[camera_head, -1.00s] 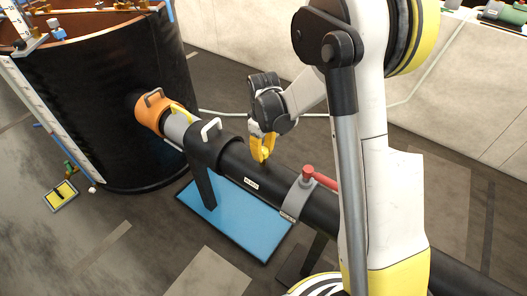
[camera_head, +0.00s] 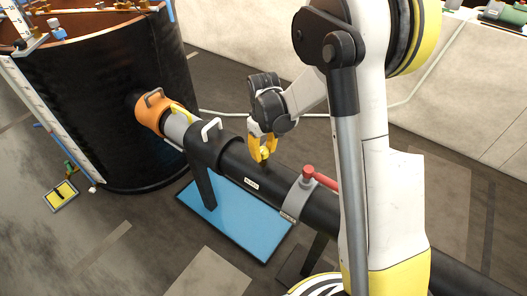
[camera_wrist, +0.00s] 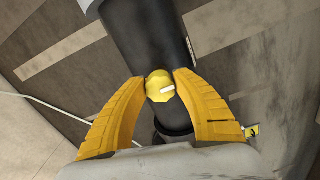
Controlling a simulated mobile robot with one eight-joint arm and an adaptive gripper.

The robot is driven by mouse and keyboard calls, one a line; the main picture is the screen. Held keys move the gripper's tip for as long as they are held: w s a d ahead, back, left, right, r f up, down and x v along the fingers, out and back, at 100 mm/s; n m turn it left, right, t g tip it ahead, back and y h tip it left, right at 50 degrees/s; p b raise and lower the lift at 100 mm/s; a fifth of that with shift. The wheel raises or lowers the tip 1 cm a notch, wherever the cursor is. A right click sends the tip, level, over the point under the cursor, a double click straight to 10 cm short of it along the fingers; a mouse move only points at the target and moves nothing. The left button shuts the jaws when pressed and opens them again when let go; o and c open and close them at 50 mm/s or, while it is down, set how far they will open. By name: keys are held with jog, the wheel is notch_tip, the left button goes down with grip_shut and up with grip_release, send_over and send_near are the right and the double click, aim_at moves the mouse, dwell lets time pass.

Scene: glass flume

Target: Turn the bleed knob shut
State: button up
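The bleed knob (camera_wrist: 158,87) is a small yellow faceted knob with a white pointer mark, on top of the black pipe. The mark points to the right in the wrist view. My gripper (camera_wrist: 160,82) has a yellow fingertip at each side of the knob, with no clear gap at either side; it looks shut on it. In the head view my gripper (camera_head: 264,152) points down at the pipe, with the knob (camera_head: 265,153) partly showing between its fingers. The knob's base is hidden.
The black pipe (camera_head: 235,160) runs from a large black tank (camera_head: 110,110) past an orange collar (camera_head: 152,113). A red-handled valve (camera_head: 310,172) stands on the pipe to the right of my gripper. A blue base plate (camera_head: 235,222) lies below. A pale wall stands behind.

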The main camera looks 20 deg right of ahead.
aim_at(264, 151)
jog(key=o, duration=0.3)
notch_tip(264, 151, up, 12)
dwell(0.5)
jog(key=shift+s+r, duration=0.1)
jog(key=s+r+m+t, duration=0.2)
jog(key=s+r+t, duration=0.1)
jog(key=s, duration=0.6)
jog(key=s+r+m+t, duration=0.2)
jog(key=s+r+t, duration=0.2)
jog(key=s, duration=0.6)
jog(key=shift+s+r+m, duration=0.25)
jog(key=shift+r+m, duration=0.15)
jog(key=shift+r, duration=0.15)
